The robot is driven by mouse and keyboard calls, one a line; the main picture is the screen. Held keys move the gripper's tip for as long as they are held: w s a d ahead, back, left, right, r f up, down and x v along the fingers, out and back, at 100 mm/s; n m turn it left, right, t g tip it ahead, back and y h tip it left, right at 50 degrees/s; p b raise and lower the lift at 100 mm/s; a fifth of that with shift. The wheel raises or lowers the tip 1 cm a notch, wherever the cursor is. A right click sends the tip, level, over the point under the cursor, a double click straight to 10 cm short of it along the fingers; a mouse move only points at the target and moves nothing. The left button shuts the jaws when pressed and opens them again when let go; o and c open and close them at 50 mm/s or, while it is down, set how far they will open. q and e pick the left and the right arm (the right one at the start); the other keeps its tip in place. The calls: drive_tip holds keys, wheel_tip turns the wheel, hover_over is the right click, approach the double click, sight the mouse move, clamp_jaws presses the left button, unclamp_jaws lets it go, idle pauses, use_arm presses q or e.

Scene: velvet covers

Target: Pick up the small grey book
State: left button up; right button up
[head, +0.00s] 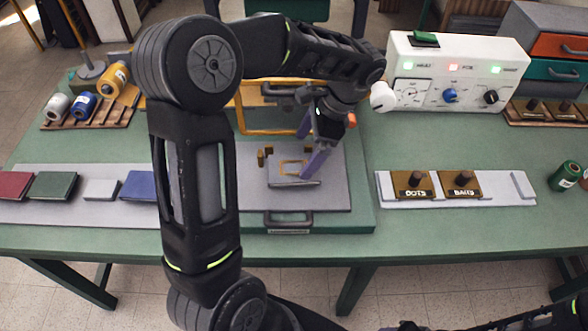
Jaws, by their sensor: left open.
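A small pale grey book (101,190) lies flat on the grey strip at the left of the green table, between a green book (53,186) and a blue book (140,186). My left gripper (309,168) is well to the right of it, pointing down with open purple fingers. My left arm crosses the middle of the view and hides part of the table. My right gripper does not show.
A red book (14,186) lies at the far left. A white control box (455,72) stands at back right. Two stamps (411,184) rest on a pale tray, with a green can (566,176) beyond. The front right of the table is clear.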

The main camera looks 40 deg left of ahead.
sight(295, 167)
use_arm(q)
drive_tip(key=shift+p+x, duration=0.75)
drive_tip(key=shift+x, duration=1.85)
drive_tip(key=shift+d, duration=0.1)
drive_tip(key=shift+c, duration=0.2)
drive_tip(key=c, duration=1.4)
drive_tip(key=shift+r, duration=0.15)
